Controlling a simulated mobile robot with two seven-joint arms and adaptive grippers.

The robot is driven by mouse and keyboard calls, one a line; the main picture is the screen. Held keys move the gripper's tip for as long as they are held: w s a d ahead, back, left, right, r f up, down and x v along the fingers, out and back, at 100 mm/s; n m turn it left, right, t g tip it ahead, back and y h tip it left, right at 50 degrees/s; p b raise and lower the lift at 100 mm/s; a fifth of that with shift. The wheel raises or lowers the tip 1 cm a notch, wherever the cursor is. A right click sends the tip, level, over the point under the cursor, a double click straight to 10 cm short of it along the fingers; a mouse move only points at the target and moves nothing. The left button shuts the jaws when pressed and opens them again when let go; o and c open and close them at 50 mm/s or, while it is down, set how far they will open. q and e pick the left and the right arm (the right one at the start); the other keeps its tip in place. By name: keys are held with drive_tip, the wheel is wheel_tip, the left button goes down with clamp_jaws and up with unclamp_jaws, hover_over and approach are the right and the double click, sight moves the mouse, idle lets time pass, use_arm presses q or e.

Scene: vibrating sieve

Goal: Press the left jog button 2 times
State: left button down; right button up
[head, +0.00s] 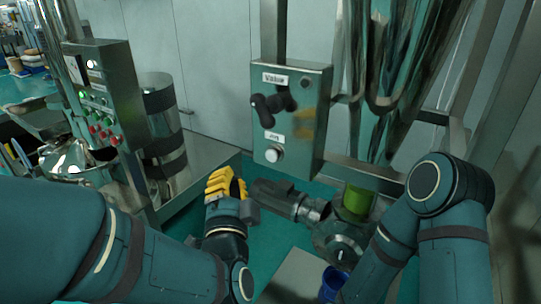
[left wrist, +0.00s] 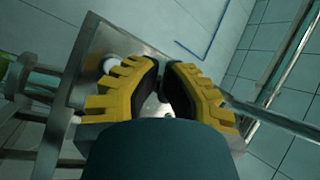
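A metal control box (head: 310,115) carries a white round jog button (head: 273,154) under a small label, low on its front. A black handle (head: 270,105) sits above it. My left gripper (head: 226,182), with yellow fingers, is below and left of the button, apart from it. Its fingers are close together with nothing seen between them. In the left wrist view the fingers (left wrist: 163,65) point toward the box (left wrist: 100,42); a white button (left wrist: 120,64) shows just beyond the left finger, partly hidden. My right arm shows at the right; its gripper is not seen.
Another panel (head: 120,70) with green and red buttons stands at the left, beside a metal cylinder (head: 158,95). A grey motor (head: 285,200) and a green cylinder (head: 357,199) lie right of my left gripper. Metal pipes (head: 385,60) hang at the right.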

use_arm(q)
drive_tip(key=shift+w, duration=0.1)
drive_tip(key=w+d, duration=0.5)
drive_tip(key=w, duration=0.2)
idle(0.4)
drive_tip(key=shift+d, duration=0.15)
idle(1.3)
drive_tip(key=shift+w+d, duration=0.2)
drive_tip(key=shift+w, duration=0.15)
drive_tip(key=shift+w+d, duration=0.3)
drive_tip(key=shift+w, duration=0.1)
idle(0.8)
drive_tip(key=shift+s+a, duration=0.1)
drive_tip(key=shift+s, duration=0.05)
idle(0.3)
drive_tip(key=shift+s+a, duration=0.4)
drive_tip(key=shift+s, duration=0.2)
drive_tip(key=shift+s+a, duration=0.75)
drive_tip(key=shift+s, duration=0.3)
drive_tip(key=shift+s+a, duration=0.75)
drive_tip(key=shift+s, duration=0.25)
